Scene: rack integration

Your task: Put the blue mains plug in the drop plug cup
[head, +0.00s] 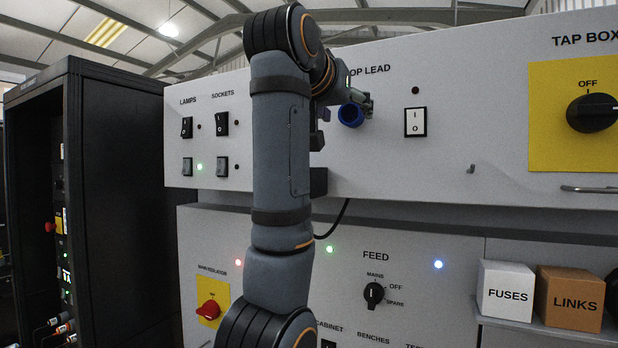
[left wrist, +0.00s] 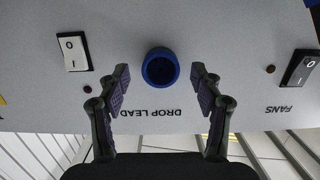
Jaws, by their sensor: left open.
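A blue round fitting (head: 350,115) with a dark hollow middle sits on the upper panel below the DROP LEAD label. It also shows in the left wrist view (left wrist: 160,67). I cannot tell whether it is the blue mains plug or a socket. My left gripper (head: 361,103) is open in front of the panel, close to the blue fitting. In the left wrist view, its two fingers (left wrist: 160,82) stand apart on either side of the fitting, with nothing held. I cannot make out the drop plug cup; my left arm hides part of the panel. My right gripper is not in view.
A black cable (head: 337,222) hangs partly behind my arm. A rocker switch (head: 415,122) and a small hook (head: 471,169) are right of the fitting. A FUSES box (head: 505,290) and a LINKS box (head: 569,298) stand on a shelf. A black cabinet (head: 115,200) is at left.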

